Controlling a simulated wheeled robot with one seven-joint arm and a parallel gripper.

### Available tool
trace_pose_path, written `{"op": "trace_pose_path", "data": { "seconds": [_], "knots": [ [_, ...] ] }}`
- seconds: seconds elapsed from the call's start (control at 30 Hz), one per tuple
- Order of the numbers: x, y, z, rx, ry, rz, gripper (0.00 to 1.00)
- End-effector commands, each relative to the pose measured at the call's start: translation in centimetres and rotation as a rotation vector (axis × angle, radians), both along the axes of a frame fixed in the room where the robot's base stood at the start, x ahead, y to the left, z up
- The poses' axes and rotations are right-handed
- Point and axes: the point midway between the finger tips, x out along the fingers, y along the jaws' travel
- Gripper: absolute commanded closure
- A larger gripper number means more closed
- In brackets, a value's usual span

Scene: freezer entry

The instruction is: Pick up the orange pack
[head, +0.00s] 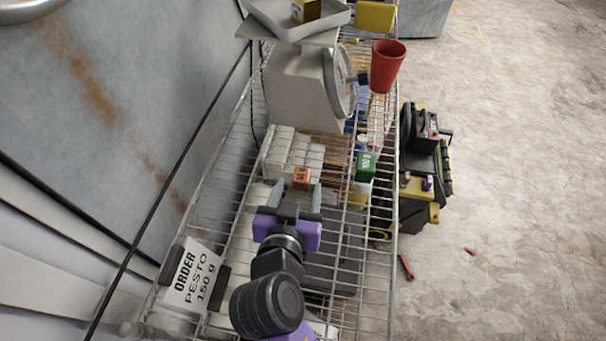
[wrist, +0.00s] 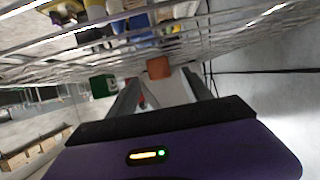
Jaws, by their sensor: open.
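The orange pack (head: 301,178) is a small box with dark print on the wire shelf, in front of a block of white boxes. My gripper (head: 297,193) is open, with its two grey fingers apart on the near side of the pack. In the wrist view the orange pack (wrist: 158,68) shows just beyond the fingertips, roughly in line with the gap between the fingers (wrist: 160,86). Nothing is held. Whether the fingertips reach beside the pack, I cannot tell.
A green pack (head: 366,165) stands to the right. White boxes (head: 292,150) sit behind the orange pack, with a scale (head: 305,88) and red cup (head: 387,66) further back. An order sign (head: 193,276) is at the near left. The wire shelf (head: 347,310) runs beside the wall.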

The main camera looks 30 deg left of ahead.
Motion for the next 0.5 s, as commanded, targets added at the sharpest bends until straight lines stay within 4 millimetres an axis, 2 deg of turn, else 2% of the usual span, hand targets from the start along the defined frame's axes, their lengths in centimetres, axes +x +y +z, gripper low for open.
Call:
{"op": "trace_pose_path", "data": {
  "seconds": [0.17,0.3,0.5],
  "knots": [
    [2.6,0.7,0.2,0.0,0.0,0.0,0.42],
    [3.9,1.1,-0.7,-0.001,0.0,0.001,0.42],
    [4.4,1.3,-1.0,0.002,0.0,0.001,0.42]
  ]
}}
